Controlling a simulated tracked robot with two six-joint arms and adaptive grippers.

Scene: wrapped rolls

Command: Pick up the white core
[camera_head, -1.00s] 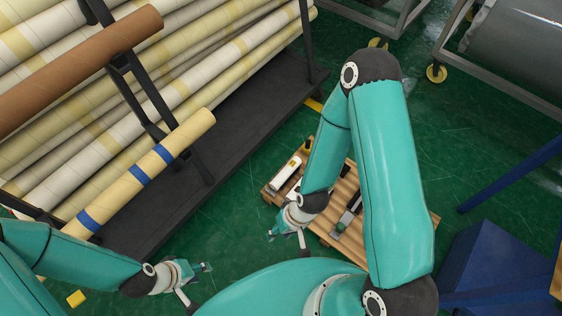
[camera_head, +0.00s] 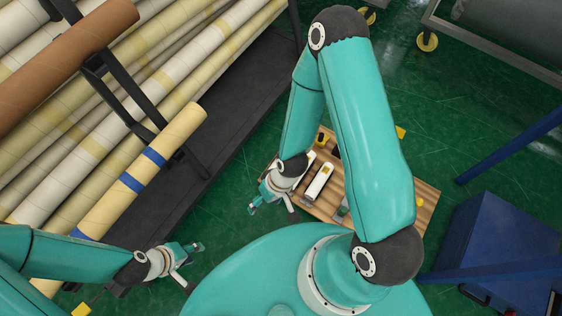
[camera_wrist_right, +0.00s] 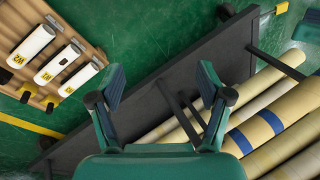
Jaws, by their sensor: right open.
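A white core (camera_head: 318,182) lies on the wooden tray (camera_head: 428,195) in the head view, partly bordered by my right arm. In the right wrist view, several white cylinders with yellow labels lie side by side on the tray at the upper left; one white core (camera_wrist_right: 32,45) is the leftmost. My right gripper (camera_head: 271,211) is open and empty, left of the tray and apart from the cores. Its open fingers also show in the right wrist view (camera_wrist_right: 162,82). My left gripper (camera_head: 194,268) is open and empty at the lower left, far from the tray.
A black rack (camera_head: 225,130) with long wrapped rolls stands at the left. A yellow roll with blue bands (camera_head: 180,128) lies on its front arms. A blue box (camera_head: 490,245) stands at the right. Green floor is free between the rack and the tray.

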